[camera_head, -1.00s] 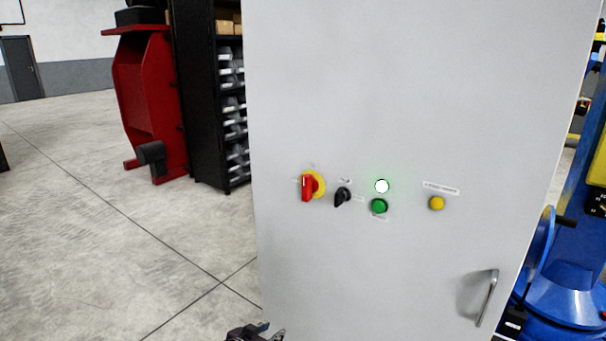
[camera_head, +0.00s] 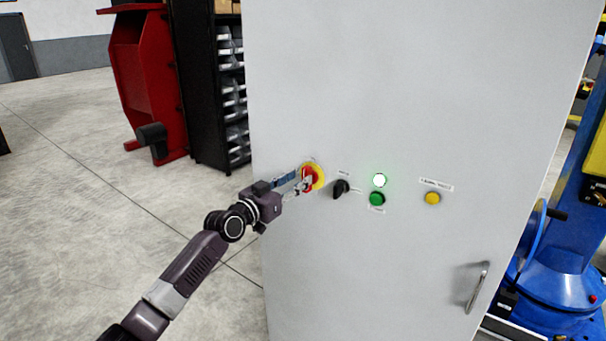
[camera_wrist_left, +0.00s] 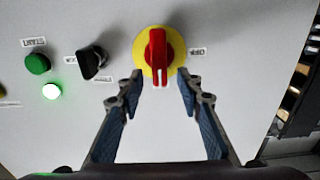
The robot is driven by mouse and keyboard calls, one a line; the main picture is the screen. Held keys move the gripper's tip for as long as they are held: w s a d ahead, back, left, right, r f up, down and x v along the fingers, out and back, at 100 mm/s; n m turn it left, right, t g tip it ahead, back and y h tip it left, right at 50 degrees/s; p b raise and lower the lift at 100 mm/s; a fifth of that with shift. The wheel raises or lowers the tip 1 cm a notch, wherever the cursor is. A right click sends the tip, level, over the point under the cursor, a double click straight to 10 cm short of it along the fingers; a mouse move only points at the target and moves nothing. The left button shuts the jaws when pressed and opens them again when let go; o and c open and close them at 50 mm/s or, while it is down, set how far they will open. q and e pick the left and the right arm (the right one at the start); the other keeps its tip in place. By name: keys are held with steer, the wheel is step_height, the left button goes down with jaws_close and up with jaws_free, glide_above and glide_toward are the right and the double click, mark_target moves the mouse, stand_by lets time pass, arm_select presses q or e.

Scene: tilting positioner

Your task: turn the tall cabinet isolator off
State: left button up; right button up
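The tall grey cabinet (camera_head: 420,90) fills the middle of the head view. Its isolator (camera_head: 317,175) is a red handle on a yellow disc, partly hidden by my gripper in the head view. In the left wrist view the red handle (camera_wrist_left: 158,55) stands upright in that picture, in line with the fingers. My left gripper (camera_head: 302,182) is at the isolator, and its fingers show open in the left wrist view (camera_wrist_left: 158,85), one on each side of the handle's near end. I cannot tell whether they touch it. My right gripper is not in view.
Beside the isolator are a black selector knob (camera_head: 341,188), a lit white lamp (camera_head: 380,180), a green button (camera_head: 377,199) and a yellow button (camera_head: 432,198). A door handle (camera_head: 477,288) is low right. A black shelf rack (camera_head: 205,90) stands left; blue machinery (camera_head: 560,280) stands right.

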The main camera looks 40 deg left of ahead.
mark_target(304, 175)
arm_select(q)
steer(key=shift+w, duration=1.6)
steer(key=shift+c, duration=0.2)
jaws_close()
